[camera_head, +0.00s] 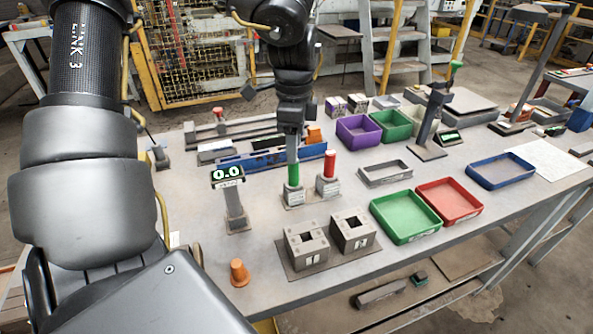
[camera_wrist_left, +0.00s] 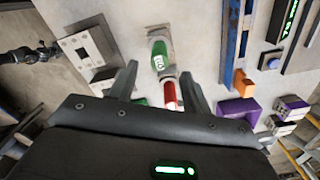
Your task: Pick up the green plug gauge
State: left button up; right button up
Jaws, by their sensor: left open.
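The green plug gauge (camera_head: 293,174) stands upright in a grey labelled base on the table, beside the red plug gauge (camera_head: 329,163). My left gripper (camera_head: 291,158) points down just above the green gauge in the head view. In the left wrist view my left gripper (camera_wrist_left: 159,69) is open, with its fingers apart. The green gauge (camera_wrist_left: 159,56) shows near the gap between the fingertips, not clasped. The red gauge (camera_wrist_left: 170,96) shows lower, near the right-hand finger. Contact with the green gauge cannot be told. My right gripper cannot be made out in either view.
Two hollow bricks (camera_head: 307,244) stand on a mat in front. A display on a post (camera_head: 234,205) and an orange cone (camera_head: 239,272) are at left. Green (camera_head: 404,232) and red (camera_head: 449,214) trays are at right. A blue rail (camera_head: 262,159) lies behind the gauges.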

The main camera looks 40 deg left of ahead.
aim_at(293, 169)
pick_arm(q)
jog(key=shift+a+f, duration=0.1)
jog(key=shift+f, duration=0.55)
jog(key=shift+s+f, duration=0.2)
jog(key=shift+f, duration=0.4)
notch_tip(293, 169, down, 4)
jog(key=shift+w+r+p, duration=0.1)
jog(key=shift+r+p, duration=0.05)
jog(key=shift+p, duration=0.4)
jog(key=shift+f, duration=0.5)
pick_arm(e)
jog(key=s, duration=0.1)
jog(key=s+d, duration=0.1)
jog(key=shift+s+d, duration=0.1)
jog(key=shift+s, duration=0.3)
pick_arm(q)
grip_shut()
